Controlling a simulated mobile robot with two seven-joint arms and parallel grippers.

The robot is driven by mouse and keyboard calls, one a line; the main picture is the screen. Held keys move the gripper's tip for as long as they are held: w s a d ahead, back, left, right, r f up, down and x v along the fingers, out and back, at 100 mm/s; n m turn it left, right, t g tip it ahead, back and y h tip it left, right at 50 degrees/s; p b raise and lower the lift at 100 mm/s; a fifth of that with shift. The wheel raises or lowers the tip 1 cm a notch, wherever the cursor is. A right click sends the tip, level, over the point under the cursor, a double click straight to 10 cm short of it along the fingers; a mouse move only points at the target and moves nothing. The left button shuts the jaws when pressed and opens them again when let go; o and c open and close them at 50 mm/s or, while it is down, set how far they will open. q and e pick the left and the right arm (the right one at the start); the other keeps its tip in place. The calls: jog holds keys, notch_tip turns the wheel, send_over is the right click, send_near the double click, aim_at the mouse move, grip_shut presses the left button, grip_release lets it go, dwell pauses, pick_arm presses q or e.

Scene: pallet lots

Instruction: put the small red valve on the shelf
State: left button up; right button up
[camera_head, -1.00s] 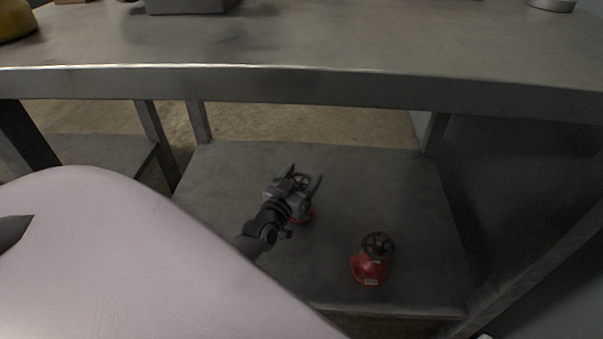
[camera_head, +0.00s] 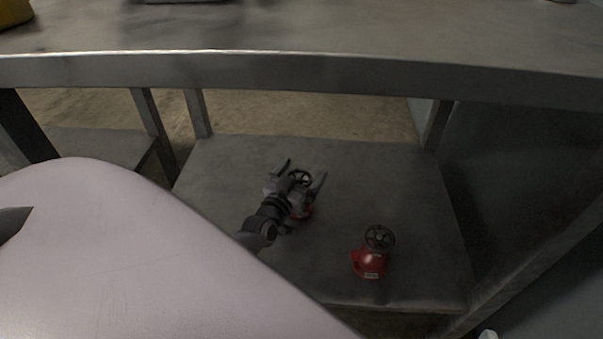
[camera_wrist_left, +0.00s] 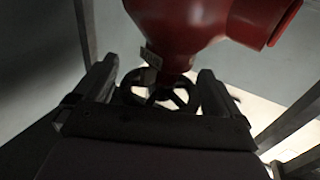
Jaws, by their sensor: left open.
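Two red valves with dark handwheels stand on the low grey shelf board (camera_head: 225,165) under the table. One red valve (camera_head: 307,212) is mostly hidden by my left gripper (camera_head: 304,172), with its handwheel between the fingers. The other red valve (camera_head: 370,263) stands nearer and to the right, in plain sight. I cannot tell which is the small one by size. In the left wrist view, a red valve body (camera_wrist_left: 180,30) fills the top, and its handwheel (camera_wrist_left: 155,92) lies between the open fingers of the left gripper (camera_wrist_left: 155,85). My right gripper is not in view.
The metal tabletop (camera_head: 300,30) and its thick front edge overhang the low board. Table legs (camera_head: 197,113) stand at the back, and a dark panel (camera_head: 530,180) closes the right side. The board is clear around the right-hand valve.

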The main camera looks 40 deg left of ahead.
pick_arm(q)
jog(key=shift+s+d, duration=0.1)
jog(key=shift+s, duration=0.35)
jog(key=p+v, duration=0.4)
jog(key=v, duration=0.7)
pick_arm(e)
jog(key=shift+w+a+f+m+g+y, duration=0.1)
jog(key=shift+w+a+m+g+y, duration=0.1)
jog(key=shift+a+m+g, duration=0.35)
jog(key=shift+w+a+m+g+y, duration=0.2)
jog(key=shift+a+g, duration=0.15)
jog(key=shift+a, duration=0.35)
pick_arm(q)
jog(key=shift+r, duration=0.1)
